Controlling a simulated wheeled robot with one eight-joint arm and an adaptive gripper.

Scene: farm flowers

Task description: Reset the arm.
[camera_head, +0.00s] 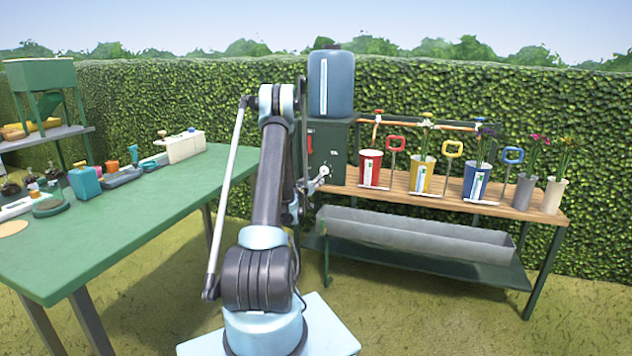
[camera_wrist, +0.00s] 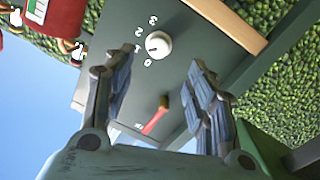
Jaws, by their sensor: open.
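My arm (camera_head: 268,190) rises from my base and bends at the top, with its end hanging down behind it. My gripper (camera_head: 318,180) is small and partly hidden beside the green cabinet. In the wrist view my gripper (camera_wrist: 158,62) is open, with two dark fingers spread apart and nothing between them. Beyond the fingers is the dark cabinet face (camera_wrist: 185,75) with a white dial (camera_wrist: 158,45) numbered 0 to 3. A red handle (camera_wrist: 155,120) shows below the dial.
A blue tank (camera_head: 331,83) stands on the green cabinet (camera_head: 326,165). A grey trough (camera_head: 415,240) lies beneath. A green table (camera_head: 120,215) with bottles and tools stands left.

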